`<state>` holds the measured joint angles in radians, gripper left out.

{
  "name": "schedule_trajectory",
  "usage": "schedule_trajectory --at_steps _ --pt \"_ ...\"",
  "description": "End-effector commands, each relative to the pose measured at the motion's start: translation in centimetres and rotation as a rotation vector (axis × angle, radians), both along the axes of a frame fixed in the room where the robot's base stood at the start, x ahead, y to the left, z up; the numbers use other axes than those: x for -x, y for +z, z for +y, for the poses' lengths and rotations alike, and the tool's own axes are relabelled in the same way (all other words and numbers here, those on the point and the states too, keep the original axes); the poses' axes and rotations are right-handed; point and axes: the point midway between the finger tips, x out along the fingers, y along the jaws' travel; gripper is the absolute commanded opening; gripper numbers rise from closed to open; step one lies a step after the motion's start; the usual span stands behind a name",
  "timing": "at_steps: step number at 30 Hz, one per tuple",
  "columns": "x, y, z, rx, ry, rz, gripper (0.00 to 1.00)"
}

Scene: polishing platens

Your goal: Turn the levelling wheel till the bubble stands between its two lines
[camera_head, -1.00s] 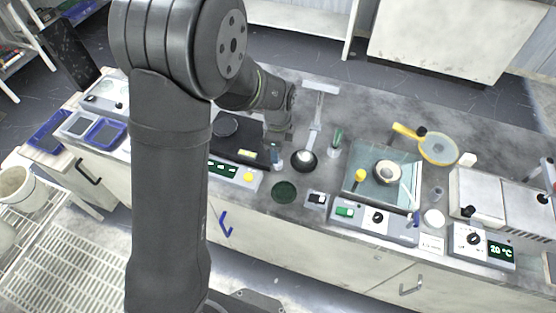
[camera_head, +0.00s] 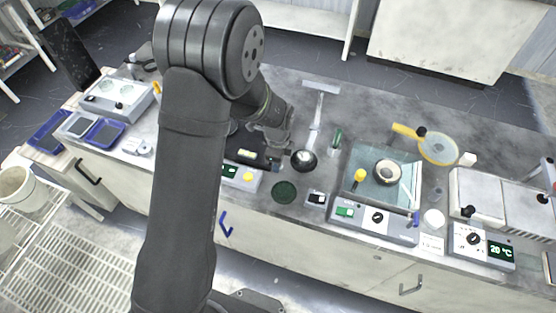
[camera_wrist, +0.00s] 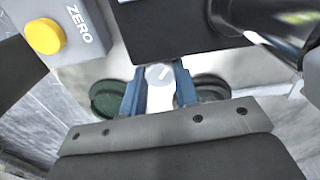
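In the wrist view my gripper (camera_wrist: 160,88) has its two blue fingers on either side of a small pale round wheel (camera_wrist: 160,74) with a line on its face. The fingers look close to its edges, but whether they press on it cannot be told. In the head view my gripper (camera_head: 273,160) is low at the right end of the dark-topped instrument (camera_head: 238,172), and the wheel is hidden.
The yellow ZERO button (camera_wrist: 44,36) is left of the fingers. A dark green disc (camera_head: 284,192), a black-based stand (camera_head: 304,160) and a green bottle (camera_head: 337,138) stand nearby. A glass-plated machine (camera_head: 350,190) is farther right.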

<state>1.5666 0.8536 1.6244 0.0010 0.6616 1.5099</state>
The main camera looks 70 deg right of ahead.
Motion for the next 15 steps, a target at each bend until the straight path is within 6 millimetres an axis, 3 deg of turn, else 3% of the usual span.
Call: schedule_trajectory --at_steps 5,15 --pt "0.00 0.02 -0.05 0.001 0.014 0.000 0.05" --pt "0.05 0.00 -0.02 -0.002 0.205 0.002 0.05"
